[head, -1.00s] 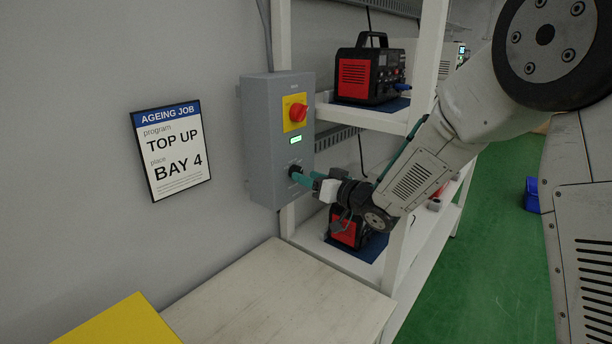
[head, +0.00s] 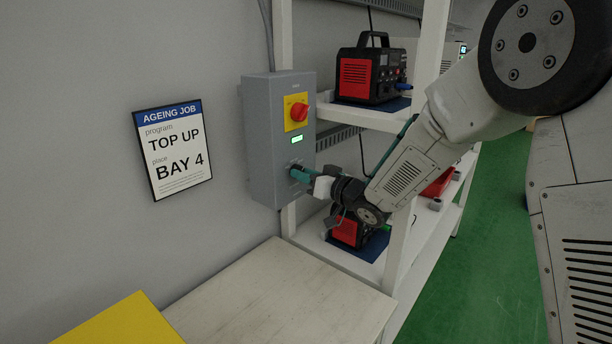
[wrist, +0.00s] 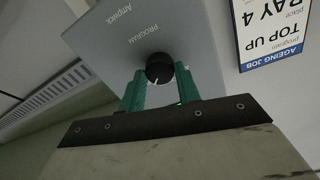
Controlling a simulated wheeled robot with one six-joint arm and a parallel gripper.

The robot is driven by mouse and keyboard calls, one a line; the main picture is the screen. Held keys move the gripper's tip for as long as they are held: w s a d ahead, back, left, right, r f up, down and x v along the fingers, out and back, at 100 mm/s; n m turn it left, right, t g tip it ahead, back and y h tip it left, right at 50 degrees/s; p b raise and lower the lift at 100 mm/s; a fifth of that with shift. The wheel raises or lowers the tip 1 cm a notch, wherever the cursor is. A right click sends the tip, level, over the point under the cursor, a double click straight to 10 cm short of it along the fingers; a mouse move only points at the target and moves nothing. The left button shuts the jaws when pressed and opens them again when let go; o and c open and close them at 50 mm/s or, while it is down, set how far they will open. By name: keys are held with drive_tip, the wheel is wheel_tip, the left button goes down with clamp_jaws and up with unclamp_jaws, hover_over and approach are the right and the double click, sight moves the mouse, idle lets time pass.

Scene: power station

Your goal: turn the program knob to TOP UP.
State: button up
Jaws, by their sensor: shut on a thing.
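The black program knob (wrist: 159,68) is on the lower front of a grey control box (head: 262,150), under the word PROGRAM in the wrist view. My gripper (wrist: 160,76) has its two green fingers on either side of the knob, shut on it. A white mark on the knob points toward the bottom of the wrist picture. The position labels around it are hidden or too small to read. In the head view my gripper (head: 297,174) reaches the box from the right, and its fingers mostly cover the knob.
A red rotary switch (head: 299,111) on a yellow plate and a lit green display (head: 297,140) sit above the knob. A wall sign (head: 174,150) reads TOP UP, BAY 4. A white shelf (head: 411,225) with red-and-black units stands right. A pale table (head: 280,300) lies below.

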drive_tip(key=n, duration=0.9)
drive_tip(key=shift+f+y, duration=0.1)
drive_tip(key=shift+y, duration=0.2)
drive_tip(key=shift+n, duration=0.4)
drive_tip(key=o, duration=1)
drive_tip(key=shift+c, duration=0.2)
drive_tip(key=v, duration=0.8)
